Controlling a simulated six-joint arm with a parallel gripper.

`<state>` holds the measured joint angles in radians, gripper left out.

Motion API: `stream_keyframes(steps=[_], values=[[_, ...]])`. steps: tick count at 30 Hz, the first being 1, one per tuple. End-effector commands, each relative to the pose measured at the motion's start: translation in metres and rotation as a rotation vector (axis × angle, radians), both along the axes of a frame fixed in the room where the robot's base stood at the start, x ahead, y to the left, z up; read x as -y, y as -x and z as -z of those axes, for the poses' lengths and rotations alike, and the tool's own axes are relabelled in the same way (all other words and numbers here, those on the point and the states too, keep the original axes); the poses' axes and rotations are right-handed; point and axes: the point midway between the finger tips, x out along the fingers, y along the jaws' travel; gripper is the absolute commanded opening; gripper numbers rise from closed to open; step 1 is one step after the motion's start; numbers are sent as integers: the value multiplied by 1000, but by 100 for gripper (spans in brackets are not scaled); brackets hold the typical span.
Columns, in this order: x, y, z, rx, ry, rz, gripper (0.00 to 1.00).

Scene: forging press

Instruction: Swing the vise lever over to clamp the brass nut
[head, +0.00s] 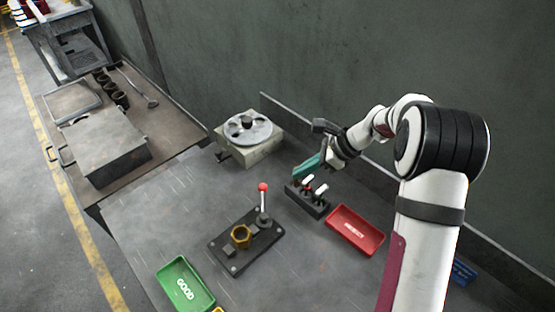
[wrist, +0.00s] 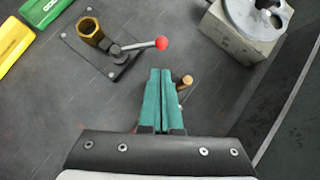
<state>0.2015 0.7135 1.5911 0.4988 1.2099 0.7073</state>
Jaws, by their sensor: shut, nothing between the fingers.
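The brass nut (head: 241,237) sits on the dark vise plate (head: 224,262) on the bench; it also shows in the wrist view (wrist: 90,29). The vise lever (head: 264,203) has a red ball knob and stands upright behind and right of the nut. In the wrist view the lever (wrist: 138,45) points right from beside the nut. My gripper (head: 298,176) has green fingers, pressed together and empty. It is right of the vise, above the bench near a dark tool rack.
The dark rack (head: 307,199) holds several small tools close to my gripper. A red tray (head: 355,231) lies right of it and a green GOOD tray (head: 184,285) left of the vise. A grey block with a round plate (head: 248,133) stands behind. Bench between vise and block is clear.

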Motion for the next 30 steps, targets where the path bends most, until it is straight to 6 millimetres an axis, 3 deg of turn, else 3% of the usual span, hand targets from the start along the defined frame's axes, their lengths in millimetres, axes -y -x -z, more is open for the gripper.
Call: stream_keyframes(steps=[12, 24, 30], values=[[-3, -3, 7, -5, -5, 9, 0], [-50, -11, 65, -7, -3, 7, 0], [-61, -14, 79, -4, -3, 8, 0]])
